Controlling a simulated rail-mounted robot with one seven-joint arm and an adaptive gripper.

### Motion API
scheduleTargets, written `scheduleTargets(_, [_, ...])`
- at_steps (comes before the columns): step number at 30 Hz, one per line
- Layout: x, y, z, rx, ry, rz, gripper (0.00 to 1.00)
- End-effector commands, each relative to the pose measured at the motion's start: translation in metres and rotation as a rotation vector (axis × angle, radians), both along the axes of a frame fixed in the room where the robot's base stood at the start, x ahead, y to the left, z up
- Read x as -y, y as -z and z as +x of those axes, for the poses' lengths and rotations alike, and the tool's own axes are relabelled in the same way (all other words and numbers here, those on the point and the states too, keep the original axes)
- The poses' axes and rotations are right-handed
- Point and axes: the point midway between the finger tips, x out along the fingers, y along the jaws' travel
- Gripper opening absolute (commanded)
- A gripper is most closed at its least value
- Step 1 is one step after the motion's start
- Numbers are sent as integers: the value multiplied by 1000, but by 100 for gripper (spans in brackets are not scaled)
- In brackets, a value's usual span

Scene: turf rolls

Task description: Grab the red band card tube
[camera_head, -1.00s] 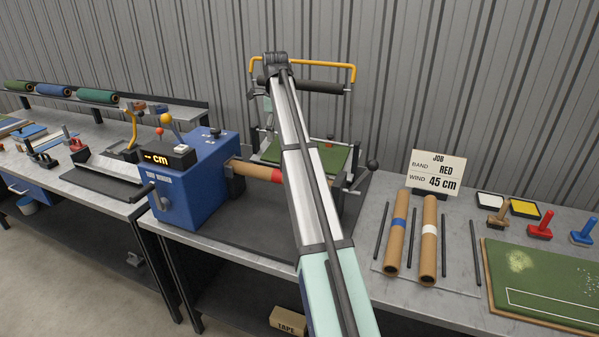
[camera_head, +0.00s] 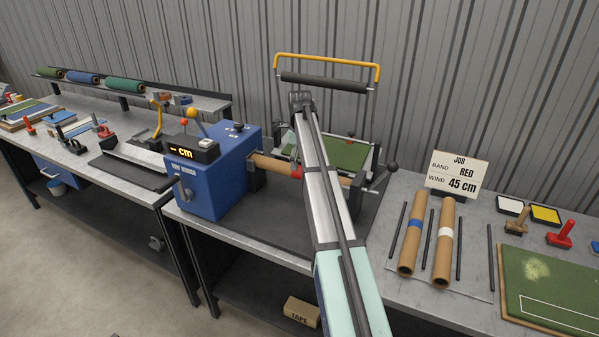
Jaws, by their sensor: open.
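The brown card tube with the red band (camera_head: 271,166) lies across the winder, its left end at the blue winder housing (camera_head: 222,172). My arm crosses in front of its middle; part of the red band shows just left of the arm, the rest is hidden. My gripper (camera_head: 301,98) is the dark end of the arm, above and beyond the tube in the picture, apart from it. Its jaws are open and hold nothing that I can see.
A blue-band tube (camera_head: 413,235) and a white-band tube (camera_head: 444,243) lie between dark rods at the right. A yellow-handled frame with a dark roller (camera_head: 324,83) stands behind my gripper. Stamps and a turf piece (camera_head: 555,285) lie further right.

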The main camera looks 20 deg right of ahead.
Motion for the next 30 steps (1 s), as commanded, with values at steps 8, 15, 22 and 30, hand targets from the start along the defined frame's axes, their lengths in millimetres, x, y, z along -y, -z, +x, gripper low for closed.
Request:
scheduleTargets(8, [-3,26,-4,-3,0,1,81])
scheduleTargets(15, [-2,49,-2,-1,0,1,81])
scheduleTargets(22, [-2,49,-2,0,0,0,64])
scheduleTargets(30, [-2,49,-2,0,0,0,8])
